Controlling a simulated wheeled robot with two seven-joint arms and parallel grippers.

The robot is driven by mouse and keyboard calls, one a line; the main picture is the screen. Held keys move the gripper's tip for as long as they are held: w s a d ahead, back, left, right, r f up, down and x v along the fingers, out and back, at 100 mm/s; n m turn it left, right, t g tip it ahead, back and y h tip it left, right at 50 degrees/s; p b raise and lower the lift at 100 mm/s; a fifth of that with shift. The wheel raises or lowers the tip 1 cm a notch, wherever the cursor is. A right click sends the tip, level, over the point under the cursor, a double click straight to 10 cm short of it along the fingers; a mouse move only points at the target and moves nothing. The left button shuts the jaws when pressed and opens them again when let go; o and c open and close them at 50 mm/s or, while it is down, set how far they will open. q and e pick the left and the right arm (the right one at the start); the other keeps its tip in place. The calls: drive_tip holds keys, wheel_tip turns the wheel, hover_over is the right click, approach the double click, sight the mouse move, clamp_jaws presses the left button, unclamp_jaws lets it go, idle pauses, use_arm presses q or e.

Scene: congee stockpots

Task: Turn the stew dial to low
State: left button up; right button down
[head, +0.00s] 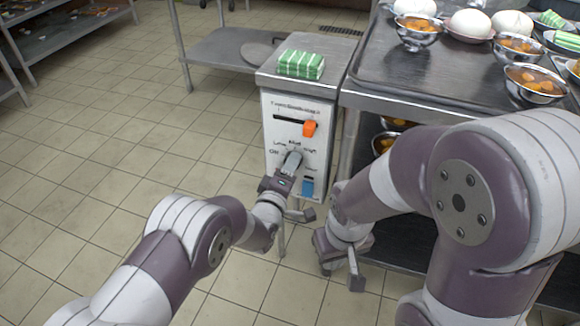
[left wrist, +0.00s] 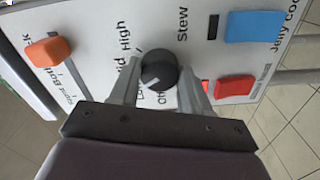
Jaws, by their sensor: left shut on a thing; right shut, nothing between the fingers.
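The stew dial (left wrist: 158,70) is a dark round knob on a white control panel (head: 270,120). The fingers partly cover the labels and hide most of the dial in the head view. My right gripper (head: 340,266) is shut and empty, low and right of the panel.
An orange slider (head: 309,128) sits above the dial, and a blue switch (head: 307,188) below it. A red switch (left wrist: 235,88) lies close to one finger. A green striped bundle (head: 301,64) rests on top. A counter with bowls (head: 417,32) stands to the right.

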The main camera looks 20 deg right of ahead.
use_arm(q)
drive_tip(key=shift+n, duration=1.6)
drive_tip(key=o, duration=1.1)
drive_tip(key=shift+c, duration=0.2)
drive_tip(key=p+v, duration=0.5)
drive_tip(key=v, duration=0.7)
drive_tip(key=shift+s+a, duration=0.2)
drive_tip(key=shift+s, duration=0.1)
